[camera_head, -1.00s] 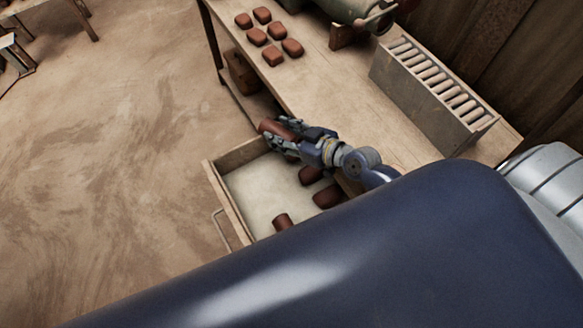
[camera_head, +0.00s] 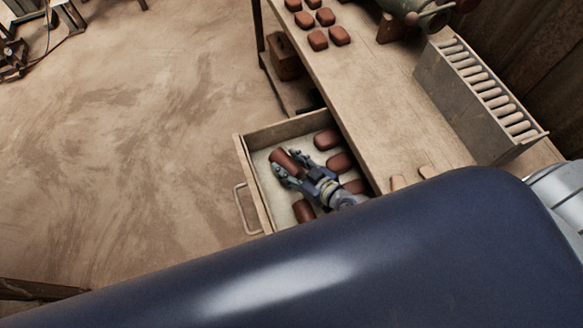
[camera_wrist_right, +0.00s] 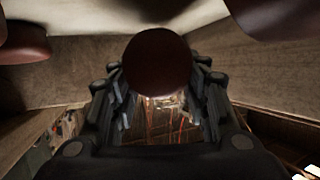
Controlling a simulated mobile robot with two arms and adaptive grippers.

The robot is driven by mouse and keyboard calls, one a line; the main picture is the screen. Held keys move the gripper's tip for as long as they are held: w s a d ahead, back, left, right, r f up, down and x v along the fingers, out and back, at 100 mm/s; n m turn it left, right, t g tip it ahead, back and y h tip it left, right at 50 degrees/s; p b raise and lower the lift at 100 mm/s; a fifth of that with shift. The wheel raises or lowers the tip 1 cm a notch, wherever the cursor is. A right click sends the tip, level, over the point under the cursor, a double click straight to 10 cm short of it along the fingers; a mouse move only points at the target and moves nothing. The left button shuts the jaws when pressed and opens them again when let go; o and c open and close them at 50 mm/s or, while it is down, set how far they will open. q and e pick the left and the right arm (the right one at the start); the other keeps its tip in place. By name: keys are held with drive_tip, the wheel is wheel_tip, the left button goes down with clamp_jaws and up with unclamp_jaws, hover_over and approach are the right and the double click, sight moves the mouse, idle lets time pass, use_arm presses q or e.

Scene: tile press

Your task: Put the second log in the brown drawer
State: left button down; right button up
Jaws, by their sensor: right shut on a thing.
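My right gripper (camera_head: 287,167) is shut on a reddish-brown log (camera_head: 284,160). It holds the log over the inside of the open brown drawer (camera_head: 247,178), towards the drawer's handle side. In the right wrist view the log's round end (camera_wrist_right: 157,62) sits between the two fingers of my gripper (camera_wrist_right: 157,88). Whether the log touches the drawer floor is unclear. Several other reddish-brown pieces lie in the drawer, such as one at the back (camera_head: 327,139) and one near the front (camera_head: 304,211). My left gripper is not in view.
The wooden workbench (camera_head: 375,120) stands beside the drawer, with several brown blocks (camera_head: 318,39) at its far end. A grey rack of pale rods (camera_head: 470,105) stands on it. The floor (camera_head: 140,150) left of the drawer is clear. A blue body part of mine hides the drawer's near end.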

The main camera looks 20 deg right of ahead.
sight(299, 176)
drive_tip(key=shift+f+b, duration=0.5)
drive_tip(key=shift+f, duration=0.8)
drive_tip(key=shift+f, duration=0.1)
drive_tip(key=o, duration=1.4)
drive_tip(key=shift+f, duration=0.1)
drive_tip(key=shift+s+d+r, duration=0.1)
drive_tip(key=shift+s+r, duration=0.15)
drive_tip(key=v, duration=0.7)
drive_tip(key=shift+p, duration=0.35)
